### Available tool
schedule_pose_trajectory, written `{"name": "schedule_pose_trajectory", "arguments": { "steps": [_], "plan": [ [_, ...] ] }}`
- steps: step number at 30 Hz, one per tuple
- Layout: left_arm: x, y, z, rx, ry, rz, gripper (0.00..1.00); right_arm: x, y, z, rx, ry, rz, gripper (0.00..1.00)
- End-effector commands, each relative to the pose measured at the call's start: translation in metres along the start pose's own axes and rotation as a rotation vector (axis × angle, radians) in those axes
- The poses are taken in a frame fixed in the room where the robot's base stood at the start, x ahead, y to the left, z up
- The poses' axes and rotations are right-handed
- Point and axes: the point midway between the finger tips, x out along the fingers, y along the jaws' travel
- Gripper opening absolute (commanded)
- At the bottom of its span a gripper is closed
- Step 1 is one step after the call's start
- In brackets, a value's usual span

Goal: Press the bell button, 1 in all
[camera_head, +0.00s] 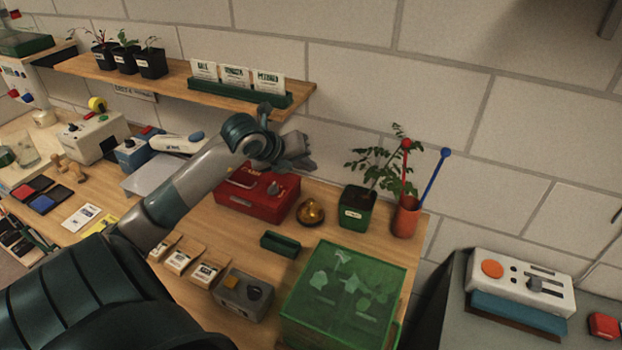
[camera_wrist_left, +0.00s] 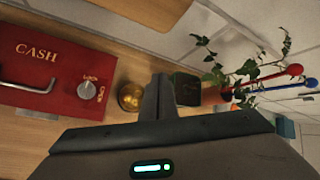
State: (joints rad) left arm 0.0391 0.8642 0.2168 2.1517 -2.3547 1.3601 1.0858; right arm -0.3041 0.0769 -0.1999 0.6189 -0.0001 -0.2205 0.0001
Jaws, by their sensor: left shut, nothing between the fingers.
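The bell (camera_head: 310,212) is a small round brass dome on the wooden bench, just right of the red cash box. It also shows in the left wrist view (camera_wrist_left: 130,97), just left of the finger. My left gripper (camera_head: 300,160) is shut and empty. In the head view it is above and behind the red box and bell, apart from the bell. Its fingers (camera_wrist_left: 162,92) also show in the left wrist view. The button on top of the bell is too small to make out clearly. My right gripper is not in view.
The red cash box (camera_head: 252,205) stands left of the bell. A potted plant (camera_head: 356,212) and a terracotta pot (camera_head: 405,218) with red and blue sticks stand to its right. A wall shelf (camera_head: 185,83) hangs behind.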

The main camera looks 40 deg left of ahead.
Motion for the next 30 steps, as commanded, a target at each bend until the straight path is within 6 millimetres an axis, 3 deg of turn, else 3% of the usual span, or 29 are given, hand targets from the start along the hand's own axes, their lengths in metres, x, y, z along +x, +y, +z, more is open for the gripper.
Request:
{"name": "schedule_pose_trajectory", "arguments": {
  "steps": [21, 30],
  "plan": [
    [0.052, 0.038, -0.038, 0.000, 0.001, 0.000, 0.00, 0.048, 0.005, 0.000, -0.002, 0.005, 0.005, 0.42],
    [0.060, 0.044, -0.044, 0.000, 0.001, 0.000, 0.00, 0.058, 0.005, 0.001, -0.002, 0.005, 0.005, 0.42]
  ]
}}
